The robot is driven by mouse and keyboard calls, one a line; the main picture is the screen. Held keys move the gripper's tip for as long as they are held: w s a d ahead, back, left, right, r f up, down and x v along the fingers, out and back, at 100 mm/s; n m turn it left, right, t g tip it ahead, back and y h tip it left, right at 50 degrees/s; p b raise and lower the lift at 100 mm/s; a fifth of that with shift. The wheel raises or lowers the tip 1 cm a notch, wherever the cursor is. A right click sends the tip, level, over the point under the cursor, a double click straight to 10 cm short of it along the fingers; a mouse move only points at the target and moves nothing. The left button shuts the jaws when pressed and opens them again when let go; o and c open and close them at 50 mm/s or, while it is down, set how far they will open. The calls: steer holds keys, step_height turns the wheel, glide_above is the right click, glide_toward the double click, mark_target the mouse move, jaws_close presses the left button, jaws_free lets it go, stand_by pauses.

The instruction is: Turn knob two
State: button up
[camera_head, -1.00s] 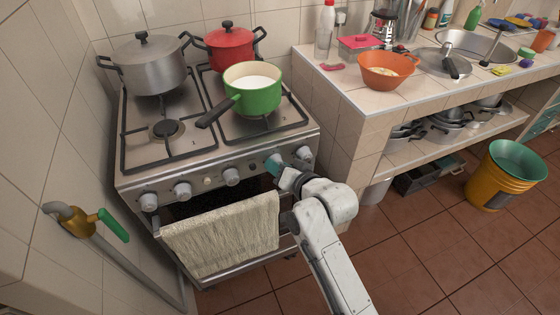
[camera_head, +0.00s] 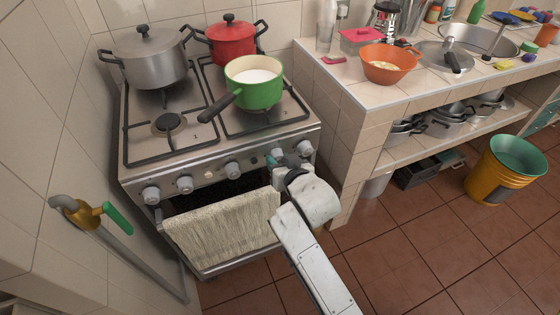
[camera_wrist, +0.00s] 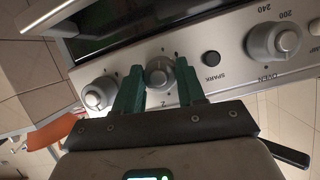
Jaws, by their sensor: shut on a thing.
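Knob two (camera_wrist: 160,72) is a round grey stove knob with a "2" printed by it in the wrist view. My gripper (camera_wrist: 159,82) has its two green fingers on either side of this knob, shut on it. In the head view my gripper (camera_head: 277,159) is at the stove's front panel, second knob place from the right, and its fingers mostly hide the knob there. The stove (camera_head: 200,168) has a row of several knobs along its front.
Another knob (camera_wrist: 99,93) is close beside my fingers, and the oven knob (camera_wrist: 274,41) and spark button (camera_wrist: 211,58) lie on the other side. A towel (camera_head: 222,228) hangs below. A green pan (camera_head: 262,93) stands on the stove; the tiled counter (camera_head: 345,98) is to the right.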

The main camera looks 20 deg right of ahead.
steer(key=shift+f, duration=0.15)
steer(key=o, duration=1.1)
steer(key=v, duration=1.1)
steer(key=shift+w, duration=0.1)
jaws_close()
stand_by(1.0)
